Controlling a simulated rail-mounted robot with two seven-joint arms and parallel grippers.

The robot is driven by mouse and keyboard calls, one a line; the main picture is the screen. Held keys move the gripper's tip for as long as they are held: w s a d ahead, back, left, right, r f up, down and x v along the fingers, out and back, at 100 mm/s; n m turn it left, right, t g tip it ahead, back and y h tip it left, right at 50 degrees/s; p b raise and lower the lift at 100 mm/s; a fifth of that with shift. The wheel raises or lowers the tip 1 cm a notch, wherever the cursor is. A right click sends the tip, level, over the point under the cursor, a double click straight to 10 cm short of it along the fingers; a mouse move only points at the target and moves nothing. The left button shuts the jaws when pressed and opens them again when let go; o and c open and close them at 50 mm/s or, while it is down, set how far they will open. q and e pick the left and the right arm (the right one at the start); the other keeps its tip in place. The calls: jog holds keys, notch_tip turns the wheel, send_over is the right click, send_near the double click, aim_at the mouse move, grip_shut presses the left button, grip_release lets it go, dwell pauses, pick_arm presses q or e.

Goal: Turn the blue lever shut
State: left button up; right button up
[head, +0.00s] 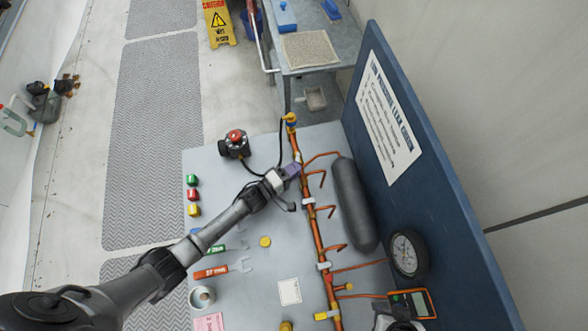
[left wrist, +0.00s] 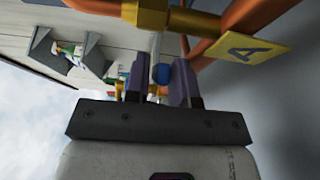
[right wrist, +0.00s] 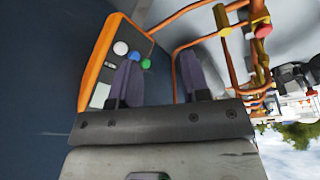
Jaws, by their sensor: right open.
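My left gripper (head: 291,170) is over the copper pipe run in the head view, its fingers close together. In the left wrist view its fingers (left wrist: 165,80) stand a narrow gap apart, and a round blue end, which looks like the blue lever (left wrist: 160,74), fills that gap. In the head view the gripper hides the lever. My right gripper (right wrist: 156,80) is open and empty, facing the orange meter; its fingers are not clear in the head view.
A grey cylinder (head: 354,205), a gauge (head: 407,253) and an orange meter (head: 411,303) are right of the pipes. A blue board (head: 430,180) stands along the right edge.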

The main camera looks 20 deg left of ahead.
pick_arm(q)
grip_shut()
dwell(0.3)
jog(key=shift+a, duration=0.15)
